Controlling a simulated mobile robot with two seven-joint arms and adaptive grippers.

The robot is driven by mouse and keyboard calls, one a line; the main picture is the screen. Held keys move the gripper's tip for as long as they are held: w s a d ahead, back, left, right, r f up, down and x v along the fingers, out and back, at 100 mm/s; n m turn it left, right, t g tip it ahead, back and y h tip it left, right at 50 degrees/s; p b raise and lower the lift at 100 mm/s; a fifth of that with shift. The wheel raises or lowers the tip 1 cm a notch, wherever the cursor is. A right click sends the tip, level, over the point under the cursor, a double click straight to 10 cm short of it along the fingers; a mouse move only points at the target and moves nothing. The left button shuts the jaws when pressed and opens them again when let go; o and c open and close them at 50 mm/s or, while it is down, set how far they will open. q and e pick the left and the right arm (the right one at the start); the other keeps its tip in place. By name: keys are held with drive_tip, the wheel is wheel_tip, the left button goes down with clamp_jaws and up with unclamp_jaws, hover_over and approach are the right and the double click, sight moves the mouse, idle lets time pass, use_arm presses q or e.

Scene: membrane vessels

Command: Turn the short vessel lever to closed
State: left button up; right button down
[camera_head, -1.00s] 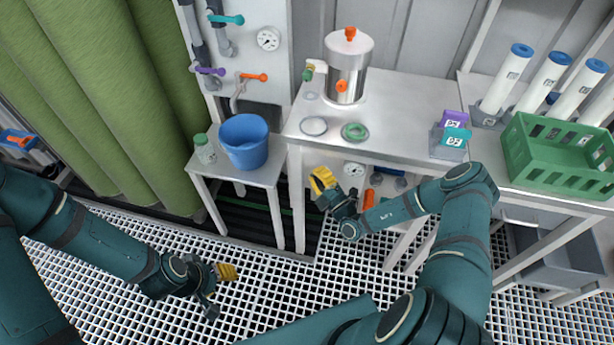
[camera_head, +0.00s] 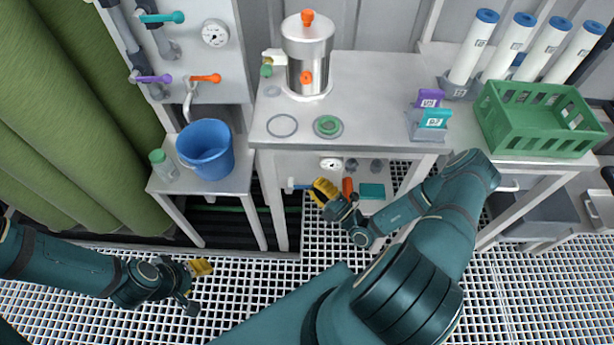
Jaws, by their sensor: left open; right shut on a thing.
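My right gripper (camera_head: 325,191) has yellow fingertips and is below the front edge of the bench. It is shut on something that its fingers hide. An orange upright lever (camera_head: 347,188) shows just right of these fingertips, partly behind the gripper; I cannot tell whether they touch. A blue-ended white pipe (camera_head: 297,185) lies to the left of the gripper. No label shows which lever belongs to the short vessel. A steel vessel (camera_head: 307,60) with orange knobs stands upright on the bench. My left gripper (camera_head: 199,284) is open and empty over the floor grating, far from the levers.
A wall panel carries teal (camera_head: 163,17), purple (camera_head: 152,78) and orange (camera_head: 205,78) levers and a gauge (camera_head: 215,33). A blue bucket (camera_head: 205,150) stands on a side table. The bench (camera_head: 385,95) overhangs my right gripper. A green crate (camera_head: 540,120) is at the right.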

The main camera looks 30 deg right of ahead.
use_arm(q)
drive_tip(key=shift+f+b, duration=0.8)
drive_tip(key=shift+f, duration=0.15)
use_arm(e)
drive_tip(key=shift+s+d+f+m+t+h, duration=0.2)
drive_tip(key=shift+d+f+m+t+h, duration=0.1)
drive_tip(key=shift+f+m+t, duration=0.2)
drive_tip(key=shift+s+d+f+m+t+h, duration=0.15)
drive_tip(key=shift+s+d+f+m+t, duration=0.15)
drive_tip(key=shift+f+m, duration=0.25)
drive_tip(key=shift+s+d+f+m+t+h, duration=0.15)
drive_tip(key=shift+d+f+m+t+h, duration=0.15)
drive_tip(key=shift+f+m+t, duration=0.2)
wheel_tip(320, 180, up, 4)
drive_tip(key=s+p, duration=0.2)
drive_tip(key=p, duration=0.1)
use_arm(q)
drive_tip(key=shift+s+d+r+b, duration=0.2)
drive_tip(key=shift+s+d+r, duration=0.1)
drive_tip(key=shift+d+r, duration=0.25)
drive_tip(key=shift+s+d+r+b, duration=0.25)
drive_tip(key=shift+d+r, duration=0.15)
drive_tip(key=shift+r, duration=0.1)
use_arm(e)
drive_tip(key=s+a+f, duration=0.3)
drive_tip(key=a+f, duration=0.2)
drive_tip(key=f, duration=0.1)
drive_tip(key=shift+s+f, duration=0.3)
drive_tip(key=shift+f, duration=0.1)
